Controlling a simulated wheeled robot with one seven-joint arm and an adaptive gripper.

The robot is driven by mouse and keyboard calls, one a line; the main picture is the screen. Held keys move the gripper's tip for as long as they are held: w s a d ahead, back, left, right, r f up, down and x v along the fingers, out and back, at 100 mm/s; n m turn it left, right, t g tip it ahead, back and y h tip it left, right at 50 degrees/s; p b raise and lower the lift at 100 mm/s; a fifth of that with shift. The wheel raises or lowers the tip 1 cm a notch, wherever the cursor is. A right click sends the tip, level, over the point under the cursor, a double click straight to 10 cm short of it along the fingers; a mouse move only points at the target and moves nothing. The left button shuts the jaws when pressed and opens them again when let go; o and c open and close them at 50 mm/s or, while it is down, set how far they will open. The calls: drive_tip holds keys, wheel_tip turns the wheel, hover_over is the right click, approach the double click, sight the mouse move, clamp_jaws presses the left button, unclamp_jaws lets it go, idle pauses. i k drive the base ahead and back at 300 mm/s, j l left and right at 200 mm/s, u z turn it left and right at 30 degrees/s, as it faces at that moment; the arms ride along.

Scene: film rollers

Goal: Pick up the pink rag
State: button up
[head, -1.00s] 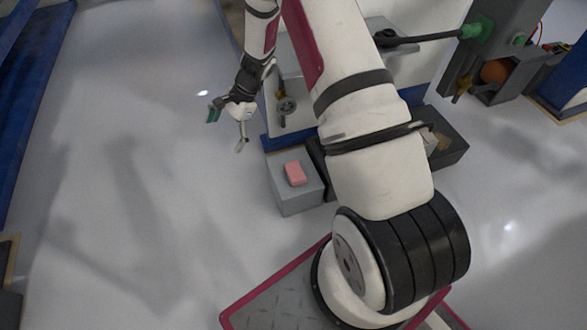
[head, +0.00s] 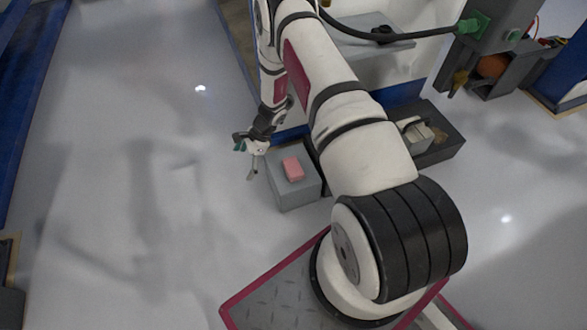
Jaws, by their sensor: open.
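The pink rag (head: 293,168) is a small folded block. It lies on the top of a grey box (head: 296,199) near the middle of the head view. My gripper (head: 246,162) is open and empty. It shows just left of the grey box, apart from the rag, with one finger pointing down. Its exact height above the floor cannot be told.
A dark open tray (head: 449,148) with small items stands to the right, partly behind my arm. A blue-based white machine (head: 397,70) is behind the box. A green-ended black hose (head: 415,35) crosses above. The pale floor (head: 130,190) at left is clear.

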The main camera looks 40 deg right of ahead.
sight(294, 171)
drive_tip(key=k+l, duration=0.1)
drive_tip(key=l, duration=0.5)
drive_tip(key=k+l, duration=0.1)
drive_tip(key=l, duration=0.5)
drive_tip(key=u, duration=0.05)
